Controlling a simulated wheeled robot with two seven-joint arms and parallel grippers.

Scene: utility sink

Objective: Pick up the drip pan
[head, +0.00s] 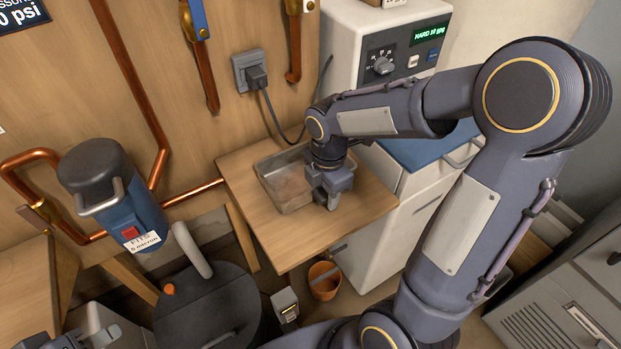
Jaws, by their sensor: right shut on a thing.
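The drip pan (270,166) is a shallow grey metal tray, rectangular, on the small wooden table (262,232). My right gripper (331,203) points down at the pan's right side and is shut on its rim. The gripper and wrist hide part of the pan's right side. I cannot tell whether the pan is clear of the tabletop.
A white softener unit (340,40) with a lit display stands behind on the right. A blue filter housing (130,215) and copper pipes are on the left. A dark lidded tank (205,310) and an orange pot (324,283) stand below. The table's front is bare.

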